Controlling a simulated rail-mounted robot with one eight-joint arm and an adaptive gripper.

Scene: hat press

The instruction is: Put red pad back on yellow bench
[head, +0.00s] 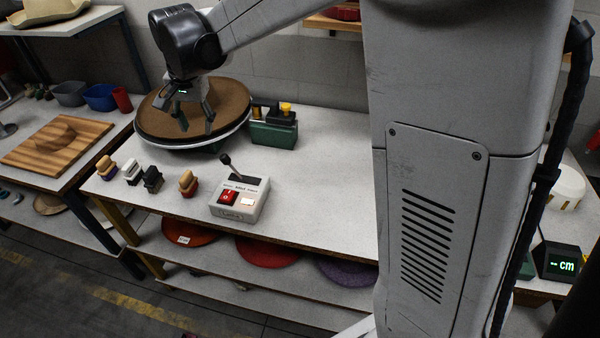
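A small pad with a tan top and a dark red base (188,183) stands on the pale top of the bench with yellow legs (318,190), near its front edge. It is left of the white control box. My gripper (196,128) is over the big round brown-topped turntable (228,103) at the back of the same bench, behind the red pad and apart from it. Its two dark fingers are spread, and I see nothing between them. Whether the fingertips touch the brown surface I cannot tell.
Several similar pads (131,171) stand left of the red one. The control box (240,196) has an upright lever. A green holder (273,129) stands right of the turntable. A wooden board (58,146) lies on the left table. The bench top right of the control box is clear.

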